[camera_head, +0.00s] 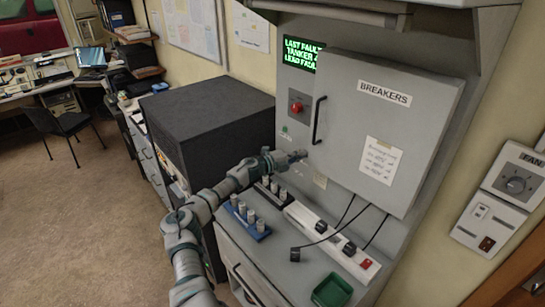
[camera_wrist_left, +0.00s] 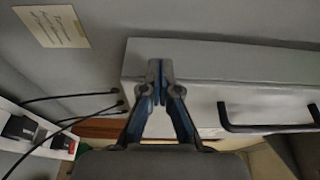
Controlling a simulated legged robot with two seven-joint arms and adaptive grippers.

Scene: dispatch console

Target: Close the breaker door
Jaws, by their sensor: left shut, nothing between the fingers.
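The grey breaker door (camera_head: 350,125), labelled BREAKERS, is on the console's upright panel. A dark handle (camera_head: 318,120) is near its left edge. I cannot tell how far the door stands from its frame. My left gripper (camera_head: 302,155) is shut and empty, just below and left of the handle, near the door's lower left corner. In the left wrist view the gripper (camera_wrist_left: 160,70) is in front of the grey door (camera_wrist_left: 215,85), with the handle (camera_wrist_left: 265,125) apart to its right. Contact with the door is unclear. My right gripper is out of view.
A red button (camera_head: 297,106) and a green display (camera_head: 301,53) are left of the door. Below are a white power strip (camera_head: 310,224) with black cables, a blue rack (camera_head: 246,222) and a green tray (camera_head: 332,291). A black cabinet (camera_head: 215,110) stands to the left.

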